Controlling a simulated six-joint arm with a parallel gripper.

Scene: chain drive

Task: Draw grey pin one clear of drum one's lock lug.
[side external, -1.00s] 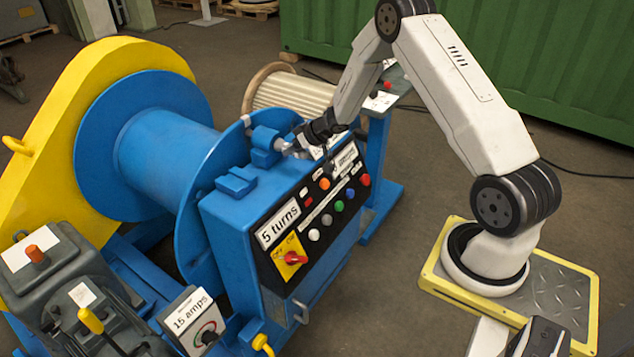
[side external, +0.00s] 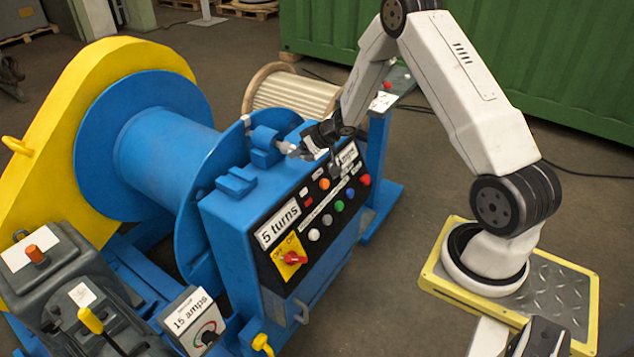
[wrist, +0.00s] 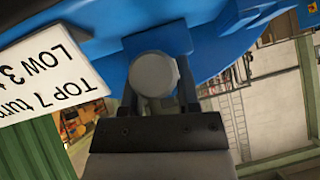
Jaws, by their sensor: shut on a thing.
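Drum one (side external: 165,150) is the large blue drum with wide flanges, left of centre. Its lock lug (side external: 263,146) is a blue block at the near flange, on top of the blue control cabinet. Grey pin one (side external: 285,147) shows as a short pale piece between the lug and my gripper (side external: 295,150). In the wrist view the pin's round grey head (wrist: 154,74) sits between my two dark fingers (wrist: 157,98), in front of blue metal. My gripper is shut on the pin. How deep the pin sits in the lug is hidden.
The control cabinet (side external: 225,215) with its buttons and "5 turns" label stands just below my gripper. A second drum with pale rope (side external: 290,92) is behind. A white label (wrist: 50,65) is close at left in the wrist view.

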